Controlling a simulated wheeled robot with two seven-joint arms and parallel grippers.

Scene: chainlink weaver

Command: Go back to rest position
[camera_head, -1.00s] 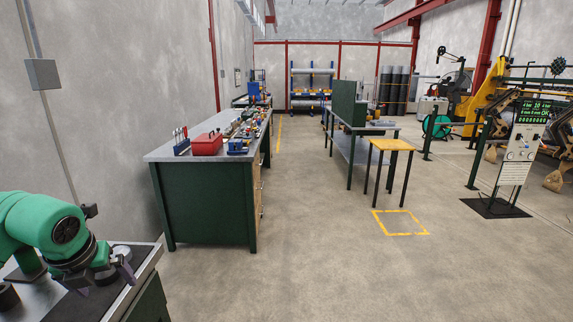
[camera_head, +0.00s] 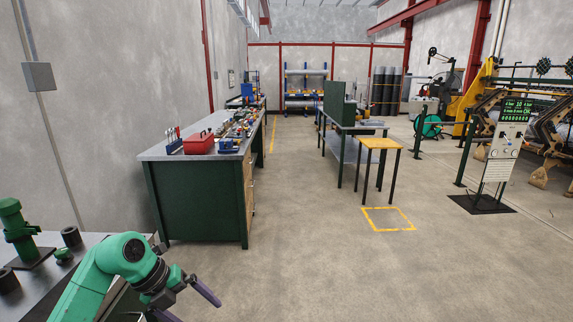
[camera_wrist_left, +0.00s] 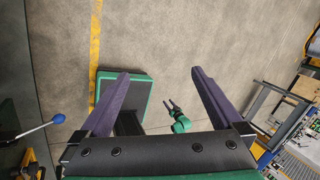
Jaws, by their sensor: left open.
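In the head view my left gripper (camera_head: 187,303) is at the lower left, beyond the right edge of the near bench. Its two dark purple fingers are spread with nothing between them. The left wrist view shows the same open fingers (camera_wrist_left: 160,73) over bare floor. In that view a small green arm with a dark two-pronged gripper (camera_wrist_left: 171,105) appears between and below the fingers; I take it for my right one. Its prongs look apart and empty. My right gripper does not show in the head view.
The near bench (camera_head: 100,244) at lower left carries a green post device (camera_head: 17,228) and dark cylinders (camera_head: 71,236). A green workbench (camera_head: 197,200) with a red toolbox (camera_head: 199,143) stands ahead. A yellow-topped stool (camera_head: 379,143) and control panel (camera_head: 506,150) stand right. The middle floor is clear.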

